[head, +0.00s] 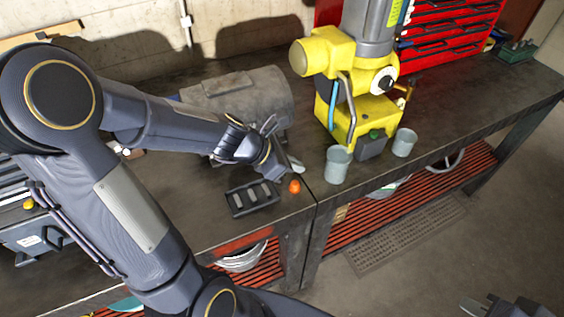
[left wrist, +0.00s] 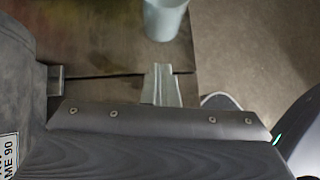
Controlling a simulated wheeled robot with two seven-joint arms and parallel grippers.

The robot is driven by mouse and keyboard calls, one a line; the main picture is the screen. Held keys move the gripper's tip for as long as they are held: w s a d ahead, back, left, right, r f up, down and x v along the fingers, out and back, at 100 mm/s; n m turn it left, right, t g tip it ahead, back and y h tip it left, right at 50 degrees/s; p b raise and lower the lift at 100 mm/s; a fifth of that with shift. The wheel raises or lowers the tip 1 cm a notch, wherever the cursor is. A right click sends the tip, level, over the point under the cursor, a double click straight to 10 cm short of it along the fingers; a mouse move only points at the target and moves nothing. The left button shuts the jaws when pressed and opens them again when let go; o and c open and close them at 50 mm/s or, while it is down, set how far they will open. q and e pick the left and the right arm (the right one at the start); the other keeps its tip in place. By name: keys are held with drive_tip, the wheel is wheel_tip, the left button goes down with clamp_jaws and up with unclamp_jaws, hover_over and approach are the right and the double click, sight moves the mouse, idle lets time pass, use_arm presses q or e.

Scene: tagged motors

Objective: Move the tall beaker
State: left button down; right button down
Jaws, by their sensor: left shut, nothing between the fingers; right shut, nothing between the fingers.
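Two grey-blue beakers stand upright on the bench by the yellow machine. The nearer beaker (head: 338,166) looks slightly larger; the other beaker (head: 404,143) stands further right. I cannot tell surely which is the tall one. My left gripper (head: 297,167) is shut and empty, left of the nearer beaker and apart from it. In the left wrist view its fingers (left wrist: 160,86) show below a beaker (left wrist: 166,18) cut by the top edge. My right gripper (head: 483,303) is partly in view at the bottom right, shut and empty, away from the bench.
A large grey motor (head: 240,100) lies behind my left gripper. A black tray (head: 232,208) and a small orange object (head: 295,186) lie in front of it. The yellow machine (head: 330,55) stands behind the beakers. The bench is clear to their right.

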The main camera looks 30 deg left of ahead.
sight(327, 163)
use_arm(q)
drive_tip(key=x, duration=0.2)
drive_tip(key=shift+f+b, duration=0.3)
drive_tip(key=w+d, duration=0.2)
drive_tip(key=shift+w+d+r+p, duration=0.15)
drive_tip(key=shift+w+d+p, duration=0.1)
drive_tip(key=shift+p, duration=0.15)
drive_tip(key=shift+w+d, duration=0.3)
drive_tip(key=shift+w+d+p, duration=0.3)
drive_tip(key=shift+w+d, duration=0.5)
drive_tip(key=shift+d, duration=0.05)
drive_tip(key=shift+a, duration=0.15)
